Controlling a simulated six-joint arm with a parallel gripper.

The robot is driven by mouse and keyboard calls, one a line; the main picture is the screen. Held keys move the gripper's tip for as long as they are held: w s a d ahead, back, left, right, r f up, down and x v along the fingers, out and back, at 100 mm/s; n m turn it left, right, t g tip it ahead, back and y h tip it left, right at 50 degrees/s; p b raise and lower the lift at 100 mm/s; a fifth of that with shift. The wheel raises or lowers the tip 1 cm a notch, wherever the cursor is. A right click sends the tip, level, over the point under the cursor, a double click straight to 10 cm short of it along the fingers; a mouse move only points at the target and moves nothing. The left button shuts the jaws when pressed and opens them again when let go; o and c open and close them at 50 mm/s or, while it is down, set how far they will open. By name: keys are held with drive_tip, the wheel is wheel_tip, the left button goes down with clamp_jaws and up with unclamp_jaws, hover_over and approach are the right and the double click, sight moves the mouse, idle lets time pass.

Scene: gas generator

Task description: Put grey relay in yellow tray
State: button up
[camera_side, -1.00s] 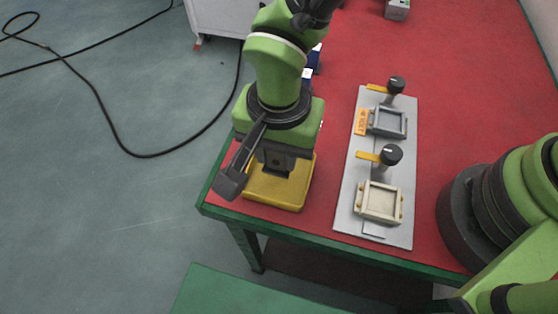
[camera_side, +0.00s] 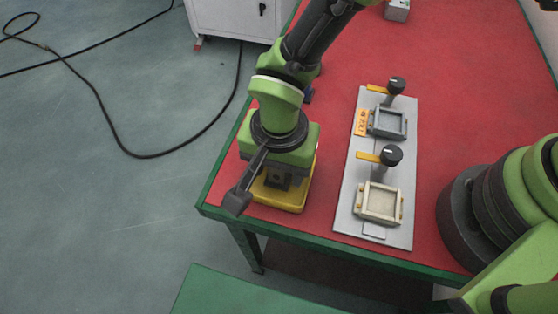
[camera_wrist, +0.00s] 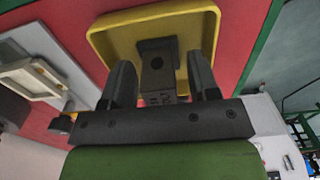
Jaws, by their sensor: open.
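The yellow tray (camera_side: 295,204) sits at the near left corner of the red table, mostly covered by my arm in the side view. In the wrist view the tray (camera_wrist: 104,47) is beyond the fingers. The dark grey relay (camera_wrist: 158,72) shows there against the tray's floor, between my two fingers. My gripper (camera_wrist: 160,82) is open, with a finger on each side of the relay and visible gaps. In the side view my gripper (camera_side: 278,180) is pointed down over the tray, and I cannot make out the relay clearly.
A grey plate (camera_side: 350,205) right of the tray carries two square frames, a light one (camera_side: 380,202) and a grey one (camera_side: 388,123), with black-knobbed posts. The table's edge is close to the tray's left and near sides.

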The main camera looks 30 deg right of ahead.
drive_tip(key=shift+r, duration=0.1)
wheel_tip(320, 180, up, 12)
idle(0.4)
drive_tip(key=shift+r, duration=0.1)
drive_tip(key=w+d+r+n+t+y, duration=0.1)
drive_tip(key=d+r+n+t+y, duration=0.1)
drive_tip(key=d+r, duration=0.95)
drive_tip(key=s+d+r+n+t, duration=0.3)
drive_tip(key=s+d+r+t, duration=0.2)
drive_tip(key=s+d, duration=0.5)
drive_tip(key=shift+d+r, duration=0.3)
drive_tip(key=shift+d, duration=0.35)
